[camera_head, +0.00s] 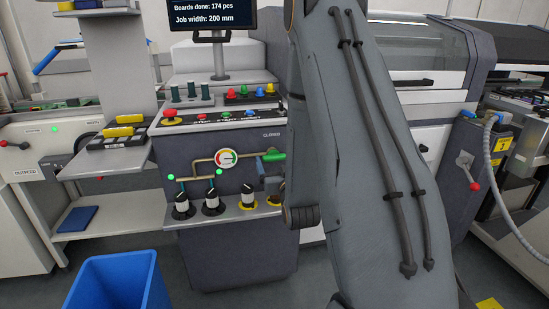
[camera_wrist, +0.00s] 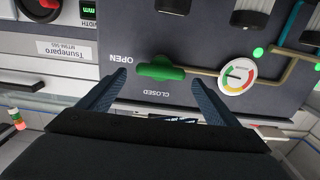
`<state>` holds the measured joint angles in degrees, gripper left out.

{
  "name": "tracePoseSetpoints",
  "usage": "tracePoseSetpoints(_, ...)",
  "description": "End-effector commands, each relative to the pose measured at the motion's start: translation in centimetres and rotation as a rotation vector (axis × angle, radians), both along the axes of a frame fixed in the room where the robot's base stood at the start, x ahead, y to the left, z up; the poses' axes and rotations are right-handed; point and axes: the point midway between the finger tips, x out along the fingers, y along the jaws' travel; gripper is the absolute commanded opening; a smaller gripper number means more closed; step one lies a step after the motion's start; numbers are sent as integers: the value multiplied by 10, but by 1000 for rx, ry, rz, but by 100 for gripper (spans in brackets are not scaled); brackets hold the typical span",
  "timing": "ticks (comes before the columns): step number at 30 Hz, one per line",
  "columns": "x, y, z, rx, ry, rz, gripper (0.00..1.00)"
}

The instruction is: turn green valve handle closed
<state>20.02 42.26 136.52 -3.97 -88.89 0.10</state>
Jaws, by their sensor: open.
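The green valve handle (camera_wrist: 160,72) lies sideways in the wrist view, in line with the brass pipe (camera_wrist: 205,72) that runs to the round gauge (camera_wrist: 237,77). The labels OPEN (camera_wrist: 113,58) and CLOSED (camera_wrist: 156,94) appear upside down beside it. My gripper (camera_wrist: 160,77) is open, one finger to each side of the handle. I see no contact, and the depth gap is hard to judge. In the head view the handle (camera_head: 274,156) shows at the panel's right, partly covered by my arm, with CLOSED printed above it.
Black knobs (camera_head: 212,202) stand on a ledge below the gauge. A red button (camera_head: 172,113) and other buttons line the console above. A blue bin (camera_head: 118,282) stands on the floor at front left. My arm hides the panel's right side.

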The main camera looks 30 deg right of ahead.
Motion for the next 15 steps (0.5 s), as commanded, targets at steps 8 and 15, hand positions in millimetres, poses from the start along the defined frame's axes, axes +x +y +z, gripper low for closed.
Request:
tracePoseSetpoints(8, 33, -9, 0, 0, 0, 1, 84)
tracePoseSetpoints(15, 38, -10, -1, 1, 2, 0, 84)
